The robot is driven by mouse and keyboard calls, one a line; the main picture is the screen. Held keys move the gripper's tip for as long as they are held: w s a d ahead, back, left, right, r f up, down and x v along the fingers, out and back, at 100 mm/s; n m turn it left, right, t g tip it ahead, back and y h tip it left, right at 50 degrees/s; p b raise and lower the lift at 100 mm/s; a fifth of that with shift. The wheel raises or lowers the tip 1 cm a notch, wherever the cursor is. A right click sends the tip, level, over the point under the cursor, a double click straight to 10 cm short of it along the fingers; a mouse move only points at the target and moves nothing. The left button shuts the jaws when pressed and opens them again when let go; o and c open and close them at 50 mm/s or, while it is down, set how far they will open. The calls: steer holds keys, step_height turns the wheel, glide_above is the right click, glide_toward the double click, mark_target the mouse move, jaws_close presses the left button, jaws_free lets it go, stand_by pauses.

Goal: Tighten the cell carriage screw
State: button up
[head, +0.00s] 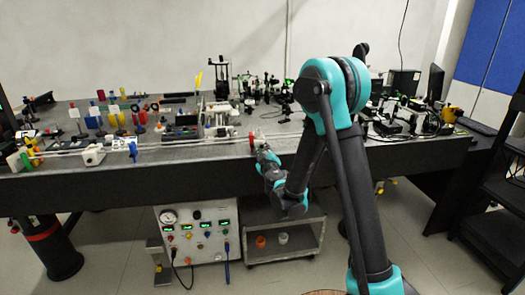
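A long pale rail (190,145) runs along the front of the bench top. A small white block (92,155) sits on it at the left, with a blue part (132,150) to its right. A small red part (251,140) shows at the rail's right portion. My gripper (258,141) is at the bench's front edge, right beside this red part; whether they touch cannot be told. The fingers are too small and partly hidden by my wrist to tell open from shut. I cannot make out the carriage screw for sure.
The bench (90,190) is crowded with coloured holders and optics behind the rail. A control box (198,232) with gauges stands below. A low cart (283,240) holds an orange cup (260,241) and a white cup (283,238). A black shelf (495,225) stands at right.

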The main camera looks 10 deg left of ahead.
step_height(320, 180, up, 10)
stand_by(0.8)
